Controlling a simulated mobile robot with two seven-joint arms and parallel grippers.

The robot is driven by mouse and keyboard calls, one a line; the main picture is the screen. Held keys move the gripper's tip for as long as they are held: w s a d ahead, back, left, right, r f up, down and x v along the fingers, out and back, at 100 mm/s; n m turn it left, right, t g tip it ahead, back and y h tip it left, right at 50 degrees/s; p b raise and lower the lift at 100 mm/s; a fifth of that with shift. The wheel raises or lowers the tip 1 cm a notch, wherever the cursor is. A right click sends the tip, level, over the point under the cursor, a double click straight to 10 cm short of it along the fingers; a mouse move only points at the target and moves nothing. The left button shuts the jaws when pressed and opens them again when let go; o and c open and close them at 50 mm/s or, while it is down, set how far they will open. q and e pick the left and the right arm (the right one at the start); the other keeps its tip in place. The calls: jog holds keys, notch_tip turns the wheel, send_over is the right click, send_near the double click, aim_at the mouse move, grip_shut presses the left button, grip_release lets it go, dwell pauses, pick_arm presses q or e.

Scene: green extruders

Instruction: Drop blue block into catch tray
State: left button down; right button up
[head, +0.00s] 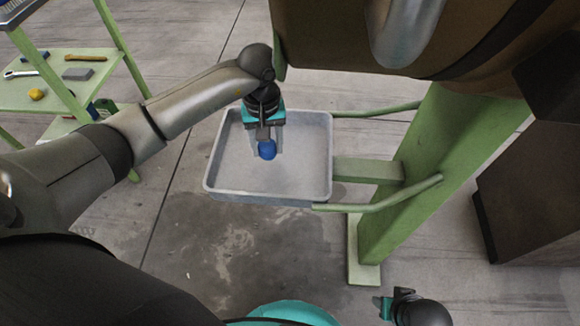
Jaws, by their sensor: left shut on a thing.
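The blue block (267,150) shows as a small rounded blue shape between the fingers of my left gripper (266,147). My left gripper is shut on it and points down over the grey catch tray (212,160). The block appears above the inside of the tray; how high is hard to tell. The tray looks empty and sits between green support arms. A part of my right arm's end (400,306) shows at the bottom right; its fingertips are not clear.
A green machine frame (425,165) stands right of the tray, with a brown body (400,35) above it. A green shelf (60,82) at the upper left holds a yellow object, a wrench and other tools. Concrete floor (230,260) is clear below the tray.

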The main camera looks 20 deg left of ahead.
pick_arm(q)
jog(key=shift+c, duration=1)
grip_release()
pick_arm(e)
jog(key=shift+r, duration=0.1)
pick_arm(q)
jog(key=shift+r, duration=0.25)
notch_tip(320, 180, up, 15)
jog(key=p, duration=0.5)
jog(key=shift+f, duration=0.2)
pick_arm(e)
jog(key=s+d+f, duration=0.3)
jog(key=s+f, duration=0.2)
jog(key=f, duration=0.4)
jog(key=shift+s+d+g+h, duration=0.15)
jog(key=shift+d+g+h, duration=0.05)
jog(key=shift+g+h, duration=0.1)
jog(key=shift+s, duration=0.1)
